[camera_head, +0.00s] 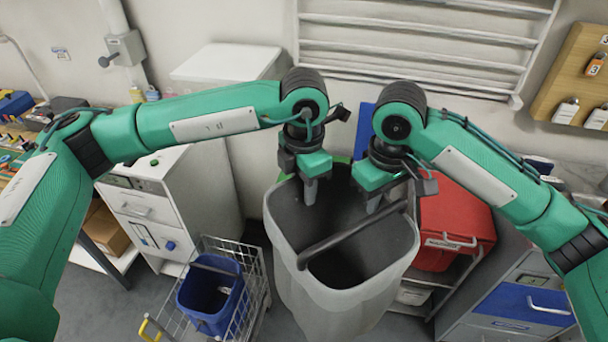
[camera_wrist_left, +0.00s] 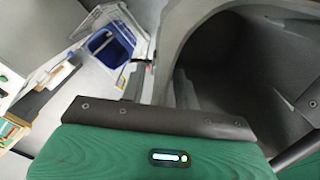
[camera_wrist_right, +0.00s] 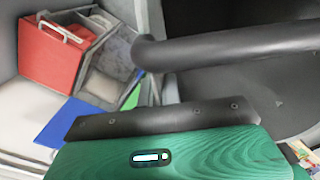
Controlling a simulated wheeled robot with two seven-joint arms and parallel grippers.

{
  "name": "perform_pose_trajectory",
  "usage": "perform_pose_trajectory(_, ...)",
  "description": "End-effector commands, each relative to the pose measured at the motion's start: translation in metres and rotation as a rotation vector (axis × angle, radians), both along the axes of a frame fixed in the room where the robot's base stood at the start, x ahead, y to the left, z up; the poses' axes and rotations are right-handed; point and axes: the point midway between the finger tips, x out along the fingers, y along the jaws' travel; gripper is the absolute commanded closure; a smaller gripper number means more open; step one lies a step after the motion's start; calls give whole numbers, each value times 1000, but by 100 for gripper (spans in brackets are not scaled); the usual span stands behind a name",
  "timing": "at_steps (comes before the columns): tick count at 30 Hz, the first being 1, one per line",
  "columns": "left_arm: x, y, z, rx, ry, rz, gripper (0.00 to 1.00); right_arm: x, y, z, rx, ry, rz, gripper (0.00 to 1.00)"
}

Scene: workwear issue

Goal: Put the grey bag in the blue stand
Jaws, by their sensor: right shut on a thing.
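The grey bag (camera_head: 345,295) is a large, open-topped, bin-like thing in the middle of the head view, with a dark bar handle (camera_head: 350,238) across its mouth. My right gripper (camera_head: 375,203) is shut on the bag near the far right of its mouth, its exact grip partly hidden. The handle (camera_wrist_right: 235,42) also crosses the right wrist view. My left gripper (camera_head: 310,192) points down at the far left of the mouth; its jaw gap is hidden. A blue panel (camera_head: 363,128) behind the bag may belong to the blue stand, mostly hidden; blue (camera_wrist_right: 65,122) also shows in the right wrist view.
A wire cart (camera_head: 255,270) with a blue bin (camera_head: 210,300) stands left of the bag. A red bin (camera_head: 452,225) on a shelf is close on the right. A white cabinet (camera_head: 150,205) stands left, drawers (camera_head: 525,300) right. A little green shows behind the bag.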

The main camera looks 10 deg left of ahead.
Motion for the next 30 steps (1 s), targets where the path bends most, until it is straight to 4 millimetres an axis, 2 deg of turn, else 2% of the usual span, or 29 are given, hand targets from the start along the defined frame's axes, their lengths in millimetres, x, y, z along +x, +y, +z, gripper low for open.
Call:
perform_pose_trajectory(6,0,0,0,0,0,0,69,0,0,1,1,-1,0,100)
perform_pose_trajectory(11,0,0,0,0,0,0,100,0,0,1,1,-1,0,100)
perform_pose_trajectory(15,0,0,0,-1,1,-1,100,0,0,1,1,-1,0,100)
perform_pose_trajectory(18,0,-1,1,-1,0,-2,100,0,0,1,1,-1,0,79)
perform_pose_trajectory(20,0,-1,1,-1,0,-2,100,0,0,1,1,-1,0,69)
perform_pose_trajectory(30,0,0,1,-1,0,-1,100,0,0,3,0,-1,0,69)
